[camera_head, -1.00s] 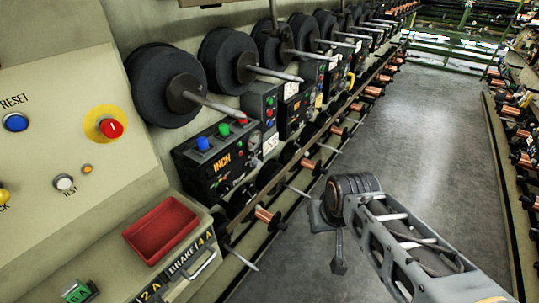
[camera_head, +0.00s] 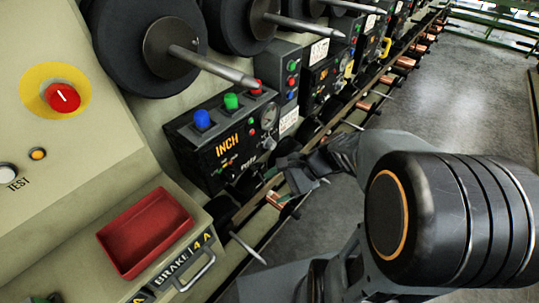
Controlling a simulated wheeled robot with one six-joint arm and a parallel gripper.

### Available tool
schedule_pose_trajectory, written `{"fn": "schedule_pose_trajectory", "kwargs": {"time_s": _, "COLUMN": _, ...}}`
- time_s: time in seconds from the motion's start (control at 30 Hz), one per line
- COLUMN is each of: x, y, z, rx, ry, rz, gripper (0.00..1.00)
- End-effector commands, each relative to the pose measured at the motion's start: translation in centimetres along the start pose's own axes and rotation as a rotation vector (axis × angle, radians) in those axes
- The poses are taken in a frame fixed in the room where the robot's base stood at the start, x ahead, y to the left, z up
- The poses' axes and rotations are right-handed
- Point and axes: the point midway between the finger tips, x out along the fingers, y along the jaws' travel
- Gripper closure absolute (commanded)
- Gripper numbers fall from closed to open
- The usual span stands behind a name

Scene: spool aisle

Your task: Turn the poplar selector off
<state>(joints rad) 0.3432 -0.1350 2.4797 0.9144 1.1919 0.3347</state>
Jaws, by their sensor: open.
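A dark control box (camera_head: 222,138) marked INCH stands below the spools, with blue, green and red buttons on top. Its front carries a gauge, small coloured lights and small controls (camera_head: 228,162). A small light label low on the front is too small to read surely, so I cannot tell which control is the poplar selector or how it is set. My gripper (camera_head: 298,175) is open and empty, to the right of the box's lower front. From this angle I cannot tell its distance from the box. My arm hides the area to the lower right.
A cream panel at left bears a red knob on a yellow disc (camera_head: 62,97). A red tray (camera_head: 145,232) sits on the ledge by the BRAKE drawer handle (camera_head: 195,270). Spool spindles (camera_head: 215,68) jut out above the box. The grey aisle floor (camera_head: 425,105) is clear.

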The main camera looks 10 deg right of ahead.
Motion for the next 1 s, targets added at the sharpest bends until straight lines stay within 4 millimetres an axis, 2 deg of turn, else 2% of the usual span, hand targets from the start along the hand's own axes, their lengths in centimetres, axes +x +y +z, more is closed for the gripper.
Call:
{"fn": "schedule_pose_trajectory", "kwargs": {"time_s": 0.03, "x": 1.3, "y": -0.2, "z": -2.5, "rx": 0.166, "ry": -0.079, "rz": -0.097, "gripper": 0.35}}
{"fn": "schedule_pose_trajectory", "kwargs": {"time_s": 0.2, "x": 0.7, "y": -2.9, "z": -8.0, "rx": 0.616, "ry": -0.334, "rz": -0.435, "gripper": 0.35}}
{"fn": "schedule_pose_trajectory", "kwargs": {"time_s": 0.4, "x": -1.5, "y": -4.0, "z": -13.9, "rx": 0.909, "ry": -0.535, "rz": -0.724, "gripper": 0.35}}
{"fn": "schedule_pose_trajectory", "kwargs": {"time_s": 0.5, "x": -2.3, "y": -4.1, "z": -15.6, "rx": 0.977, "ry": -0.589, "rz": -0.806, "gripper": 0.35}}
{"fn": "schedule_pose_trajectory", "kwargs": {"time_s": 0.67, "x": -2.2, "y": -5.1, "z": -16.4, "rx": 1.016, "ry": -0.623, "rz": -0.854, "gripper": 0.35}}
{"fn": "schedule_pose_trajectory", "kwargs": {"time_s": 1.0, "x": 1.2, "y": -10.4, "z": -16.0, "rx": 1.014, "ry": -0.623, "rz": -0.852, "gripper": 0.35}}
